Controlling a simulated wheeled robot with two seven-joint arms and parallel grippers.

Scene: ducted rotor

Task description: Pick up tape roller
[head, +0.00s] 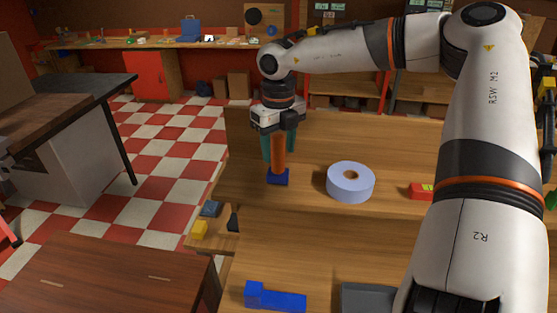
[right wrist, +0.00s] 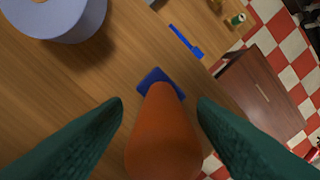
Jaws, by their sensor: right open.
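An upright orange handle (head: 278,155) with a blue foot (head: 277,178) stands on the wooden table near its left edge; it appears to be the tape roller. My right gripper (head: 279,146) is over it, pointing down, with its green fingers open on either side of the handle. In the right wrist view, the orange handle (right wrist: 163,135) lies between the two fingers (right wrist: 161,108), with visible gaps at the tips. Its blue foot (right wrist: 153,77) shows beyond the tips. My left gripper is not in view.
A lavender tape roll (head: 350,184) lies just right of the handle. A red item (head: 421,191) is farther right. A blue tool (head: 277,298) and a grey tray (head: 368,297) are at the near side. A yellow block (head: 199,229) sits on a lower ledge at the left.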

